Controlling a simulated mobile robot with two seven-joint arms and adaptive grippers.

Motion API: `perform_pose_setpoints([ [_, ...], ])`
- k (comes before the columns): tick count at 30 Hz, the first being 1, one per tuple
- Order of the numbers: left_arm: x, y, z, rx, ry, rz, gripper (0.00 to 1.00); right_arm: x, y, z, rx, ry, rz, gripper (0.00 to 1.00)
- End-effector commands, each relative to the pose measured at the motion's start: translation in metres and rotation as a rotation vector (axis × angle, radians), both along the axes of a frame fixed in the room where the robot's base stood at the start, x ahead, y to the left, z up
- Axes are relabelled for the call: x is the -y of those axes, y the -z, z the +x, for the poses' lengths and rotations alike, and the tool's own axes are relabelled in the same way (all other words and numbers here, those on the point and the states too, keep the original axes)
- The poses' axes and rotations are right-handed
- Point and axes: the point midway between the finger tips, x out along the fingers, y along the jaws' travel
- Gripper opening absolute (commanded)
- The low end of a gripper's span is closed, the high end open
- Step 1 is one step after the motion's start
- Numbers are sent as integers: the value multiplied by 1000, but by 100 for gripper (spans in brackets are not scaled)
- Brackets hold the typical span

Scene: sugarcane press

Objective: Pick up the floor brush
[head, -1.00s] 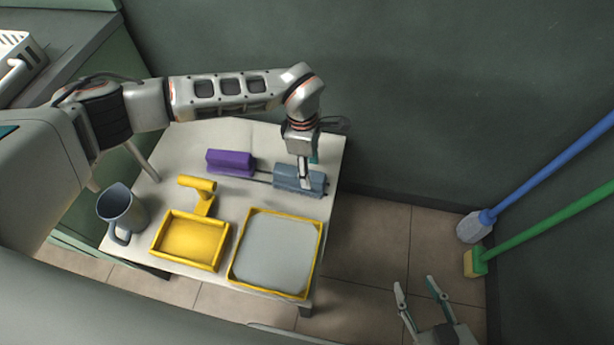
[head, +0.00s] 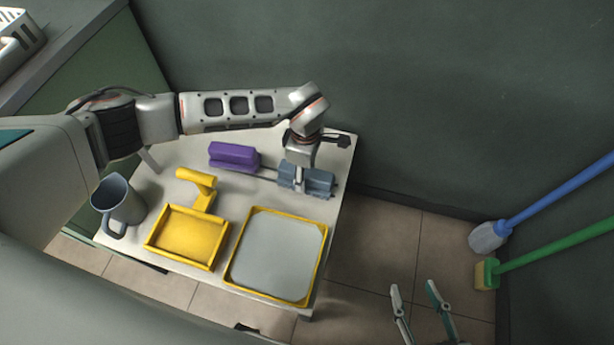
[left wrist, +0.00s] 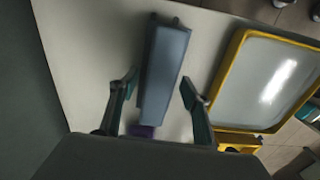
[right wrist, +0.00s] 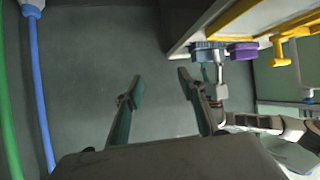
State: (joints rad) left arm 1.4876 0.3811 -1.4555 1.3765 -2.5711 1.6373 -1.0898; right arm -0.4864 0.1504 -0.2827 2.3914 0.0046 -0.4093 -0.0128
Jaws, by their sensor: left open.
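A blue-grey brush (head: 319,183) with a long block-shaped head lies on the white table near its far right corner. My left gripper (head: 299,182) is above it, pointing down. In the left wrist view the blue-grey brush (left wrist: 166,75) lies between the two open fingers of my left gripper (left wrist: 158,82), with gaps on both sides. Whether the fingertips reach down beside it I cannot tell. My right gripper (head: 413,289) is open and empty over the floor; it also shows open in the right wrist view (right wrist: 160,82).
A purple brush (head: 233,155) lies left of the blue-grey one. A yellow scoop (head: 186,238), a yellow-rimmed tray (head: 276,254) and a grey jug (head: 121,202) share the table. A blue-handled brush (head: 488,236) and a green-handled one (head: 487,274) lean at the right wall.

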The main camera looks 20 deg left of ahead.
Motion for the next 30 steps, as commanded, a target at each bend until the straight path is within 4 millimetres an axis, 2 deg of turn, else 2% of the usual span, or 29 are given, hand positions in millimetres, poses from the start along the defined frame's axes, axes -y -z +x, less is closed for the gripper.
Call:
perform_pose_setpoints([
  [4, 0, -5, 2, 6, 0, -1, 45, 0, -3, 3, 6, 6, 3, 40],
  [9, 0, -4, 2, 5, 0, -1, 0, 2, 0, 0, -2, 7, 0, 40],
  [20, 1, -8, 2, 6, 1, -1, 0, 3, 0, -1, -2, 2, -8, 40],
  [23, 0, -21, 4, 11, 0, -1, 0, 5, -4, 1, 7, -3, -18, 40],
  [26, 0, -44, 6, 17, 0, -1, 0, 10, -9, 4, 17, -5, -36, 40],
  [30, 1, -84, 8, 25, 2, -2, 0, 22, -4, 1, 3, -1, -76, 40],
])
